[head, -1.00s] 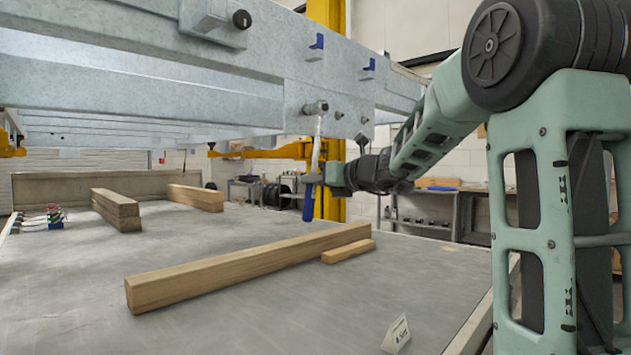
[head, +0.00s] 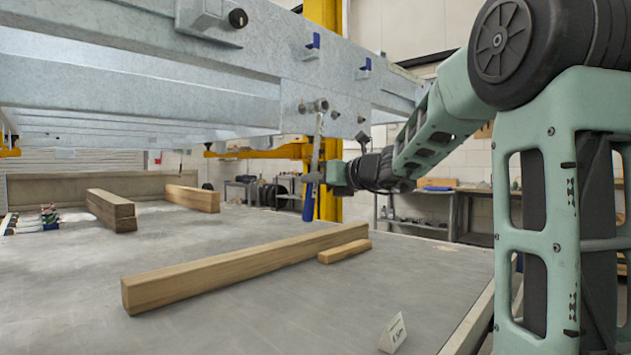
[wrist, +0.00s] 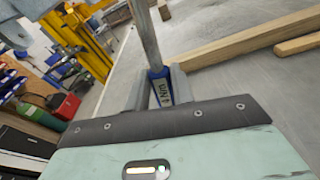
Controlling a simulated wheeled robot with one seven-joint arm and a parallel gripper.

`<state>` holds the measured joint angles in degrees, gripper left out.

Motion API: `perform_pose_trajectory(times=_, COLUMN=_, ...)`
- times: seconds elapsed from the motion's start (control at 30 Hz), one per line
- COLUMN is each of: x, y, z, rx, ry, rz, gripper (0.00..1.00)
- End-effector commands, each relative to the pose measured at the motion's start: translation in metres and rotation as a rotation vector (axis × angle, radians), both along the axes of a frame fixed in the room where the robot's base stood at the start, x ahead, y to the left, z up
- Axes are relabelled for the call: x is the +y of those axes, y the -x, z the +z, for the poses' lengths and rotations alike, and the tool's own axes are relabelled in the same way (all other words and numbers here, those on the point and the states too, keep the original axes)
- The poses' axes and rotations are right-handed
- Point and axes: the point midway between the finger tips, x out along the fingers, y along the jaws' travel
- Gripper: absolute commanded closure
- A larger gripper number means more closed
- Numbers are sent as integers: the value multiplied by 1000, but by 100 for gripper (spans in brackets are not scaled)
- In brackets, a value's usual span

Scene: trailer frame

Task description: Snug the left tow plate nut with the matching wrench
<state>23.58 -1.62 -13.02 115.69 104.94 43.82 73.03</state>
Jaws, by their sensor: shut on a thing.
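The wrench (head: 316,150) has a metal shaft and a blue handle and hangs nearly upright, its handle leaning slightly left. Its top end is at the left nut (head: 320,105) on the galvanized tow plate (head: 345,95); I cannot tell how fully it is seated. My gripper (head: 315,178) is shut on the wrench below the plate. In the wrist view, the two fingers (wrist: 160,88) flank the labelled blue handle (wrist: 157,74), and the shaft runs up out of the picture. The wrench's top end is out of that view.
More bolts (head: 361,119) sit to the right on the plate. Blue clips (head: 314,41) are above. The grey table (head: 220,235) below holds a long timber (head: 245,265), a short block (head: 345,251) and a small tent card (head: 393,333). The space between table and frame is mostly open.

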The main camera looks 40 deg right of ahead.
Motion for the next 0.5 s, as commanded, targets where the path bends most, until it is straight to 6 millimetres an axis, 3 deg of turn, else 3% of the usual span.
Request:
perform_pose_trajectory(times=0.3, x=0, y=2, z=2, rx=-3, ry=1, rz=1, gripper=100)
perform_pose_trajectory(times=0.5, x=-1, y=14, z=2, rx=-4, ry=1, rz=-2, gripper=100)
